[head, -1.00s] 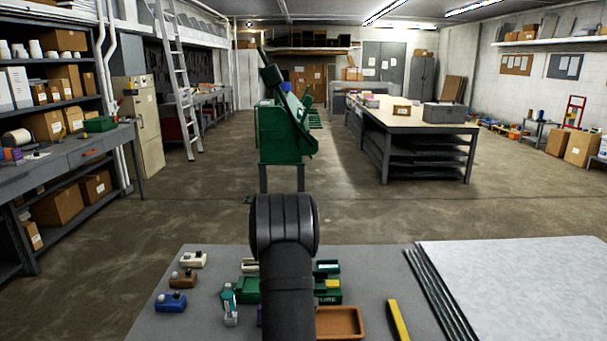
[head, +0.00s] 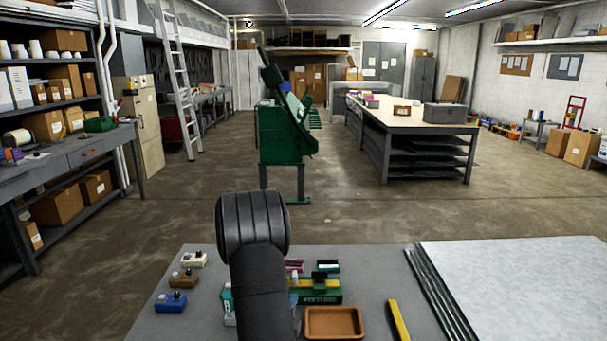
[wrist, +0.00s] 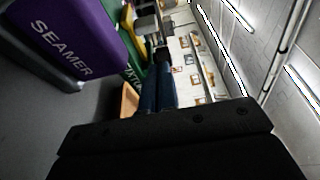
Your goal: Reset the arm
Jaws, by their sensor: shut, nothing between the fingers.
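My black arm rises at the front of the bench in the head view, and its end is hidden there behind its own links. In the wrist view my gripper (wrist: 158,92) shows as two dark fingers side by side, shut and empty. A purple block lettered SEAMER (wrist: 85,35) is close by at the upper left of that view. The green fixture (head: 322,298) stands on the bench just right of my arm, partly hidden by it. The tan tray (head: 334,336) lies in front of the fixture; its edge also shows in the wrist view (wrist: 128,106).
Cream (head: 194,260), brown (head: 183,279) and blue (head: 170,304) small blocks stand on the bench's left. A teal and white item is partly hidden by my arm. A yellow bar (head: 398,320) and metal sheets (head: 520,285) lie right. Bare bench (head: 370,270) shows behind the bar.

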